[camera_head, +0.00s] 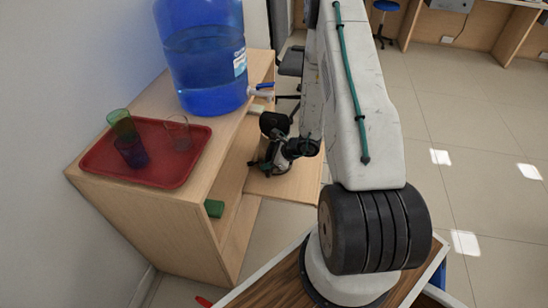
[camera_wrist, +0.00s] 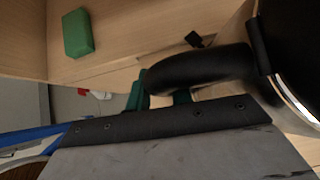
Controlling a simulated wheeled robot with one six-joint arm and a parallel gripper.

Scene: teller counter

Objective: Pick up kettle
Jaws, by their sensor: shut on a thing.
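The kettle (camera_wrist: 283,50) shows at the right of the wrist view, with a dark body, a shiny metal rim and a thick black handle (camera_wrist: 200,66). My gripper (camera_wrist: 160,98) has green fingertips at the handle and is shut on it. Part of each fingertip is hidden behind the handle. I cannot tell whether the kettle's base touches the shelf.
A wooden cabinet (camera_head: 232,160) stands at the left. On top are a red tray (camera_head: 100,158) with several cups and a blue water jug (camera_head: 207,60) with a tap overhanging the right edge. A green block (camera_head: 214,208) lies on a lower shelf. Open floor lies right.

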